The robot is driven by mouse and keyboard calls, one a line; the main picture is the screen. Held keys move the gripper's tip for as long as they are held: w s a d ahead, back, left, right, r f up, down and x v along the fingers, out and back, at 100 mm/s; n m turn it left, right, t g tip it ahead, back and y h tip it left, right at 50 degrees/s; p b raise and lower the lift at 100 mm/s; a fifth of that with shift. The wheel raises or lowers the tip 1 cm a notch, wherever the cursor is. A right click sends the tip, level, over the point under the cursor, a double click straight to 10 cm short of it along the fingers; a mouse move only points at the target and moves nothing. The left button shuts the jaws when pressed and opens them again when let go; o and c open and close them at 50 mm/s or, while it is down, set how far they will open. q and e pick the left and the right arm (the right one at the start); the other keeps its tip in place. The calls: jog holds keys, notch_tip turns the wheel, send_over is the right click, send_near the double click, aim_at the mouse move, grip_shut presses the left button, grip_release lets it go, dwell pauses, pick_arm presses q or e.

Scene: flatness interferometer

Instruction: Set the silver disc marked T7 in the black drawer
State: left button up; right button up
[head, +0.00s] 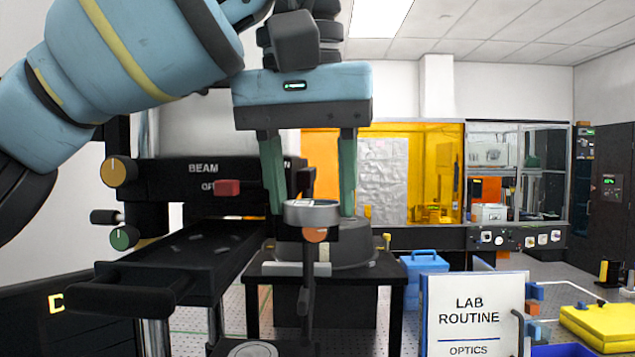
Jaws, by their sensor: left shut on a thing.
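My left gripper (311,208) comes down from the top with its green fingers either side of a silver disc (312,214). It is shut on this disc, whose marking is too small to read. The disc is in front of a round grey base on a black stand. The black drawer (205,235) is pulled out to the left of the gripper, below the panel marked BEAM. Its bar handle (120,290) points towards me. The disc is to the right of the drawer, apart from it in the picture. My right gripper is not in view.
An orange knob (315,236) on a dark upright post shows just below the disc. The BEAM panel (215,180) with its red button rises behind the drawer. A LAB ROUTINE sign (475,312), a blue box (424,272) and a yellow case (600,322) stand at right.

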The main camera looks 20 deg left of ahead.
pick_arm(q)
jog(key=shift+s+a, duration=0.15)
jog(key=shift+s, duration=0.1)
jog(key=shift+w+a, duration=0.25)
jog(key=shift+a, duration=0.65)
send_over(209, 245)
jog(key=shift+s+f, duration=0.2)
jog(key=shift+s, duration=0.25)
jog(key=shift+f, duration=1.15)
jog(key=shift+f, duration=0.35)
jog(key=o, duration=1.2)
jog(key=shift+r, duration=0.1)
jog(key=shift+v, duration=3.8)
